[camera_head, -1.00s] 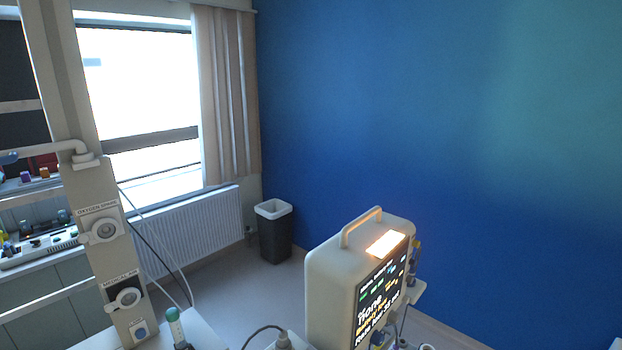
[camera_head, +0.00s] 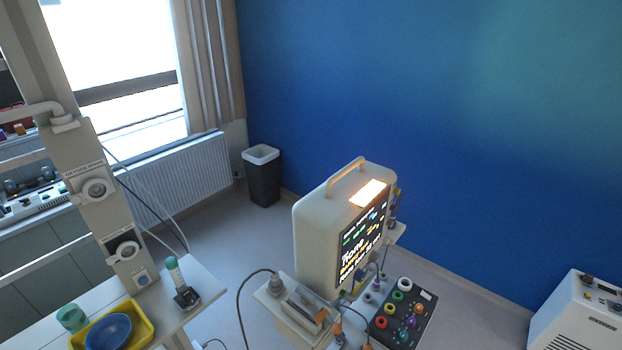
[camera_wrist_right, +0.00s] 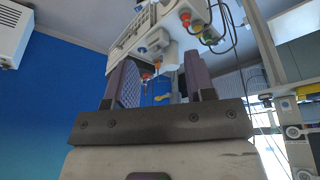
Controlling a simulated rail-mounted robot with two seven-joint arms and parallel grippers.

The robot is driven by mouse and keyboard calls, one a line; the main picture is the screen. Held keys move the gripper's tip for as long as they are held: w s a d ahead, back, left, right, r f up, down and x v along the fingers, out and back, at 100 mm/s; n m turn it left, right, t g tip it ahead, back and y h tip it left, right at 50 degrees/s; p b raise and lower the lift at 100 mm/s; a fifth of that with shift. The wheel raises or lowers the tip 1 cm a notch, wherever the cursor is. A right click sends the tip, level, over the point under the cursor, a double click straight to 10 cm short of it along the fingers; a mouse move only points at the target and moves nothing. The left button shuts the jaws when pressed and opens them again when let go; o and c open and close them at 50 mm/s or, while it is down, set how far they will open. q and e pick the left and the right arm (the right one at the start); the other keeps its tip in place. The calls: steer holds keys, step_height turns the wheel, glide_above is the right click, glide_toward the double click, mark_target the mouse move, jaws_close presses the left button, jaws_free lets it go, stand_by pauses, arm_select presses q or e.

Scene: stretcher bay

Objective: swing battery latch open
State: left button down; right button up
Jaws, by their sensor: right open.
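A cream monitor unit (camera_head: 325,235) with a lit screen and a top handle stands at lower centre in the head view. A cream housing with a grey, framed top (camera_head: 305,304) and a small orange part (camera_head: 321,316) sits in front of it. I cannot tell for sure which part is the battery latch. My right gripper (camera_wrist_right: 160,66) is open and empty in the right wrist view, its two dark fingers spread. Cream equipment (camera_wrist_right: 150,35) with orange and blue fittings shows beyond the fingertips, apart from them. Neither gripper shows in the head view.
A dark panel with coloured round connectors (camera_head: 403,318) lies right of the housing. A shelf (camera_head: 190,300) at left holds a yellow tray (camera_head: 143,331) with a blue bowl (camera_head: 108,332). A cable (camera_head: 240,300) loops between them. A white unit (camera_head: 575,318) stands at far right.

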steer(key=w+d+r+n+t+h+b, duration=0.1)
steer(key=w+d+r+t+b, duration=0.15)
steer(key=w, duration=0.55)
steer(key=w+d+r+n+t+b, duration=0.15)
steer(key=w+r, duration=0.25)
steer(key=w, duration=0.4)
steer(key=m+t+y+b, duration=0.25)
steer(key=m+y, duration=0.35)
steer(key=y, duration=0.7)
glide_toward(332, 322)
steer(key=p+x, duration=0.3)
steer(key=x, duration=0.5)
steer(key=shift+d+f, duration=0.1)
steer(key=shift+f, duration=0.1)
steer(key=shift+p+x, duration=0.35)
steer(key=shift+x, duration=0.7)
steer(key=shift+f, duration=0.1)
steer(key=shift+c, duration=0.3)
